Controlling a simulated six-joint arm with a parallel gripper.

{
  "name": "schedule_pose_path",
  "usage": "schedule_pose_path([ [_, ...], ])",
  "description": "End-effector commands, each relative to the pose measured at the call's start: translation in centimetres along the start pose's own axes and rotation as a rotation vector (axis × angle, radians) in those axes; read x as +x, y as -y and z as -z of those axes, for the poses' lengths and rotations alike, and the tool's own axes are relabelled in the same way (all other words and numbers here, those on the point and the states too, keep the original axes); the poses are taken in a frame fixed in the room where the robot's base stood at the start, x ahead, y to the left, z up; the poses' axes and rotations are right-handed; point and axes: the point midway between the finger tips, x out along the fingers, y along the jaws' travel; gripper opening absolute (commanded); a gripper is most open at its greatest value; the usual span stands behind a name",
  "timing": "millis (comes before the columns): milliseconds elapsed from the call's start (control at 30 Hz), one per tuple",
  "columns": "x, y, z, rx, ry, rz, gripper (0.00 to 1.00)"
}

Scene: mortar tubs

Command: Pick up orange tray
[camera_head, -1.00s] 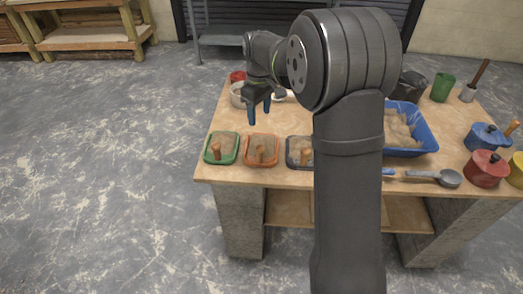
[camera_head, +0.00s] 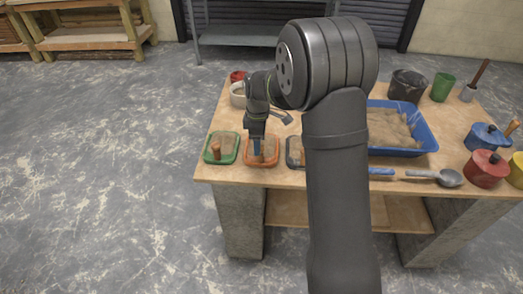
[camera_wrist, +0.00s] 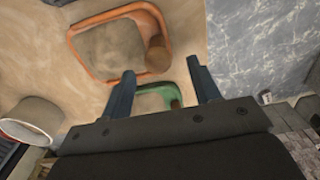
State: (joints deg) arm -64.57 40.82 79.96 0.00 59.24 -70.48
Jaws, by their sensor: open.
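My gripper (camera_head: 256,150) is over the orange tray, fingers pointing down, open with nothing between the fingers.
A blue bin of sand (camera_head: 428,141) stands right of my arm, with a trowel-like tool (camera_head: 448,178) in front. A white-rimmed pot (camera_head: 237,95) is behind the trays. My arm hides part of the table.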

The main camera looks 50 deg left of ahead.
Motion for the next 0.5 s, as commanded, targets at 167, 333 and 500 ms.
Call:
schedule_pose_path([
  [167, 1.7, 0.0, 0.0, 0.001, 0.0, 0.0, 0.56],
  [333, 2.6, 0.0, -0.2, 0.001, 0.001, 0.002, 0.56],
  [500, 5.0, -0.1, -0.6, 0.001, 0.001, 0.003, 0.56],
])
